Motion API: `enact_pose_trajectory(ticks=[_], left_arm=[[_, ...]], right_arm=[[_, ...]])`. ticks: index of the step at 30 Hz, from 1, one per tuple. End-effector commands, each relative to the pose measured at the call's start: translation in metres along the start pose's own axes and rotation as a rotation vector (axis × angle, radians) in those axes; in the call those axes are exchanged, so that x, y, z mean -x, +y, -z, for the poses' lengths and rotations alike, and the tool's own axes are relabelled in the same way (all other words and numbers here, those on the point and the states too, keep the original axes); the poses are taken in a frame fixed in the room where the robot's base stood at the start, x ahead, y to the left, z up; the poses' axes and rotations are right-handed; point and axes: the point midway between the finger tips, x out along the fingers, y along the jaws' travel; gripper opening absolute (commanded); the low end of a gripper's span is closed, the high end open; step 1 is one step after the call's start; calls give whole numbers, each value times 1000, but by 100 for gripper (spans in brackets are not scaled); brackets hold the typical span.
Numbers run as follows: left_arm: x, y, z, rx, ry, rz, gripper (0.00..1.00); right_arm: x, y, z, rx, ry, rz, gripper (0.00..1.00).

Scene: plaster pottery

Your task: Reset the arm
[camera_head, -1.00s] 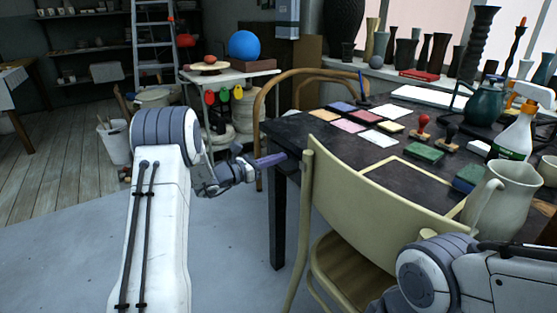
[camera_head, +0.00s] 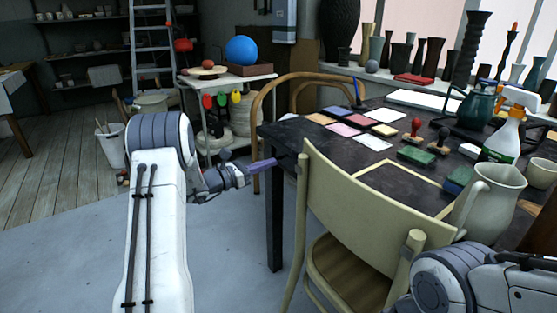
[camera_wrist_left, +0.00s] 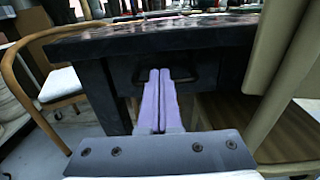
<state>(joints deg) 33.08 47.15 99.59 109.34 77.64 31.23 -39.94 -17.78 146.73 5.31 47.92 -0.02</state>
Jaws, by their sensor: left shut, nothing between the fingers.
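My left gripper (camera_head: 262,165) reaches in from the left and is held in the air just left of the dark table's edge. In the left wrist view its two purple fingers (camera_wrist_left: 159,75) lie together, with nothing between them. They point toward the front of the dark table (camera_wrist_left: 190,45), below its top. My right arm (camera_head: 455,280) shows only in part at the lower right. Its gripper is out of the picture.
A cream chair (camera_head: 365,215) stands against the dark table (camera_head: 300,135), close to my left gripper. A wooden armchair (camera_head: 262,100) is behind. The table holds coloured tiles (camera_head: 340,130), stamps, a spray bottle (camera_head: 505,135) and a pale jug (camera_head: 485,200). The floor at left is mostly open.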

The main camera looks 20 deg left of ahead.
Motion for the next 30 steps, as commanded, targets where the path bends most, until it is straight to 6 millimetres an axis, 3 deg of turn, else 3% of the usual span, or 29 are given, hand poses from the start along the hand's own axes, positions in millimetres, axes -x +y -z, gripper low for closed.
enact_pose_trajectory(ticks=[3, 9, 15, 22, 26, 30], left_arm=[[30, 0, -4, 3, 0, -4, 0], [65, -1, -2, 2, 0, 1, 0], [80, -3, -1, 1, 0, 6, 0], [77, -12, 1, -10, 22, 33, 0], [61, -60, 11, -81, 148, 176, 0], [60, -156, 39, -300, 401, 491, 0]], right_arm=[[11, -1, 1, 0, 1, 0, 78], [19, -1, 1, 0, 1, 0, 78], [21, -2, 2, 0, 1, 0, 78], [21, -2, 1, 0, 1, 0, 78], [21, -2, 1, 0, 1, 0, 78], [21, -2, 1, 0, 1, 0, 78]])
